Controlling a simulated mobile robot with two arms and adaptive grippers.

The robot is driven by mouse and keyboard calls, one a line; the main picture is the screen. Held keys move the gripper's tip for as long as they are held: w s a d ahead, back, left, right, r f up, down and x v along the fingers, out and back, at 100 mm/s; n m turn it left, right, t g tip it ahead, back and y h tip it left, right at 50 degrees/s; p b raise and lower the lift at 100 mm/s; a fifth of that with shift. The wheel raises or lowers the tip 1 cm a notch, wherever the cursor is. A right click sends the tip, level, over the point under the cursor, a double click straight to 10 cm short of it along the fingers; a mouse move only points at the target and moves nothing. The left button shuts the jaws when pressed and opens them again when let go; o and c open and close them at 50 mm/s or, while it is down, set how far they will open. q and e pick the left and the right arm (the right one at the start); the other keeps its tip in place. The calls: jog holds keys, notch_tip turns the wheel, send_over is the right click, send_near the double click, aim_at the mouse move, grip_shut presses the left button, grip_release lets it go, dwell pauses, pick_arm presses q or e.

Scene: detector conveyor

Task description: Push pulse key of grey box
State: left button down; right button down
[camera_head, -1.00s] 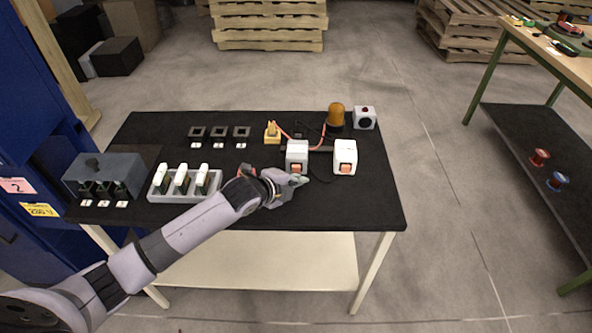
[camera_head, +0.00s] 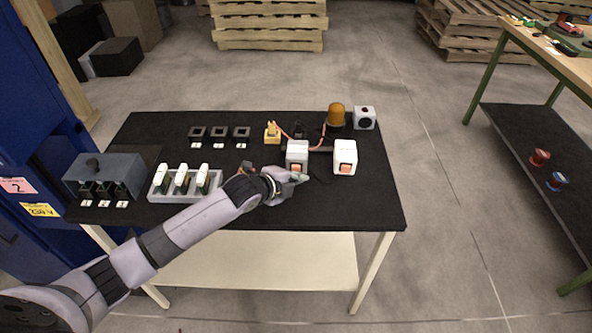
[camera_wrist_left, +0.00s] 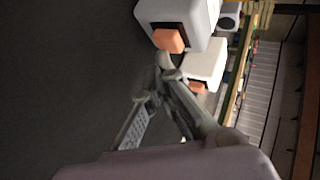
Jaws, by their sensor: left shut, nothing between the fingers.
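The grey box (camera_head: 297,149) stands toward the right of the black table, with an orange key (camera_head: 296,168) on its front face. In the left wrist view the same box (camera_wrist_left: 200,12) is at the top, and its orange key (camera_wrist_left: 168,40) is just above my fingertips. My left gripper (camera_head: 302,178) is shut and empty, right in front of this key. Its tips also show in the left wrist view (camera_wrist_left: 163,62). I cannot tell whether they touch the key. A similar white box (camera_head: 345,151) with an orange key stands to the right. My right gripper is out of view.
A grey tray with several switches (camera_head: 212,189) and a dark grey unit (camera_head: 104,168) are at left. The table's front right is clear.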

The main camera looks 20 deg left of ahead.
pick_arm(q)
jog(key=shift+w+a, duration=0.15)
jog(key=shift+w, duration=0.5)
dwell(0.6)
dwell(0.3)
jog(key=shift+s+r+p, duration=0.1)
jog(key=shift+s+p, duration=0.55)
jog(key=shift+s, duration=0.2)
jog(key=shift+s+d, duration=0.2)
jog(key=shift+s, duration=0.05)
jog(key=s+p, duration=0.1)
jog(key=s, duration=0.1)
jog(key=s+d+p, duration=0.1)
jog(key=p, duration=0.1)
jog(key=shift+s, duration=0.4)
jog(key=shift+s+d, duration=0.1)
jog(key=shift+s, duration=0.4)
